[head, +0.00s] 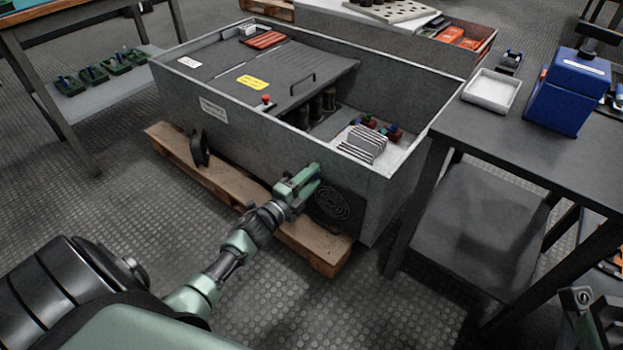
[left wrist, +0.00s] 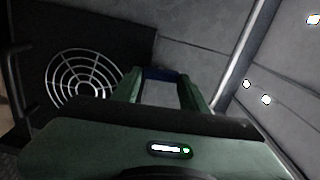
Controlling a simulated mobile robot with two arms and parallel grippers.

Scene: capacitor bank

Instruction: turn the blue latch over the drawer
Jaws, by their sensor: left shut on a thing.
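My left gripper (head: 312,177) reaches the front wall of the grey capacitor bank cabinet (head: 250,140), just above a round fan grille (head: 333,204). In the left wrist view its two green fingers (left wrist: 160,88) are closed around a small blue piece, the blue latch (left wrist: 160,74), seen between the fingertips. Most of the latch is hidden by the fingers, so its angle cannot be told. The drawer is not clearly seen. A green and dark part, likely of my right arm (head: 598,322), shows at the lower right corner; its jaws cannot be made out.
The cabinet stands on a wooden pallet (head: 220,187). A dark table (head: 540,150) at the right holds a white tray (head: 491,91) and a blue box (head: 568,92). A bench (head: 90,15) stands at the left. The floor in front is clear.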

